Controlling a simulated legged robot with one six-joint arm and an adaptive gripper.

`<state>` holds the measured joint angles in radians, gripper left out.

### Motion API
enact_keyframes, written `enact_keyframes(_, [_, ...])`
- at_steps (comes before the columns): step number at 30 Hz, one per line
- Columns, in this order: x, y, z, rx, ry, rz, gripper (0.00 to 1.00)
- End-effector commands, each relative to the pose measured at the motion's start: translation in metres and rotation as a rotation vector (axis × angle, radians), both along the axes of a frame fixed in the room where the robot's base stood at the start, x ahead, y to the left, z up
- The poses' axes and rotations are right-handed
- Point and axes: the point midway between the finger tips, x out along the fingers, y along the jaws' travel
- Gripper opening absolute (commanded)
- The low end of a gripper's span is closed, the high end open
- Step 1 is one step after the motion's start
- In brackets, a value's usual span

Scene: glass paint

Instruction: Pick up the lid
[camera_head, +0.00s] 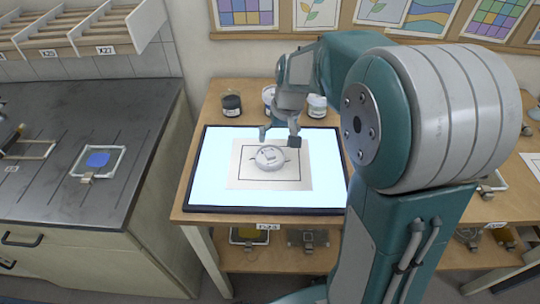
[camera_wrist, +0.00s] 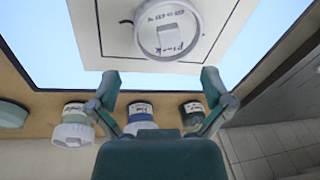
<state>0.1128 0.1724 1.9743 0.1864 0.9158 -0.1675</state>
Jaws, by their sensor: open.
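The lid (camera_head: 270,158) is a round, whitish disc with a small raised square part and dark handwriting. It lies on a white sheet (camera_head: 236,178) with a black outlined square, on the lit panel. In the wrist view the lid (camera_wrist: 170,32) shows at the top, beyond the fingertips. My gripper (camera_head: 278,138) is open and empty, above and just behind the lid in the head view. In the wrist view its two fingers (camera_wrist: 161,83) are spread apart, with the lid off their tips and not touched.
Labelled jars stand along the table's back edge: a dark one (camera_head: 231,106), one partly hidden by my arm (camera_head: 268,94), and a white-capped one (camera_head: 317,107). The bright panel (camera_head: 205,172) is clear around the sheet. A dark counter (camera_head: 60,110) stands at left.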

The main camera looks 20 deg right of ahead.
Motion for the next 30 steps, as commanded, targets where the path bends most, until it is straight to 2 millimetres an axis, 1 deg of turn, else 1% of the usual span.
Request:
enact_keyframes(5, [0.000, 0.004, -0.015, -0.001, 0.001, 0.000, 1.00])
enact_keyframes(9, [-0.001, 0.006, -0.037, -0.001, 0.003, -0.001, 1.00])
enact_keyframes(13, [0.001, 0.008, -0.053, -0.001, 0.001, -0.001, 1.00])
enact_keyframes(16, [0.002, 0.009, -0.058, -0.001, -0.001, 0.000, 1.00])
enact_keyframes(22, [0.002, 0.008, -0.058, -0.001, -0.002, 0.000, 1.00])
enact_keyframes(23, [0.002, 0.009, -0.058, -0.001, -0.002, 0.000, 0.87])
enact_keyframes(24, [0.002, 0.009, -0.058, -0.002, -0.002, 0.000, 0.69])
enact_keyframes(25, [0.002, 0.009, -0.058, -0.001, -0.002, 0.000, 0.55])
enact_keyframes(26, [0.002, 0.009, -0.058, -0.001, -0.002, 0.000, 0.47])
enact_keyframes(27, [0.002, 0.009, -0.058, -0.001, -0.002, 0.000, 0.44])
enact_keyframes(30, [0.002, 0.008, -0.058, -0.001, -0.001, 0.000, 0.44])
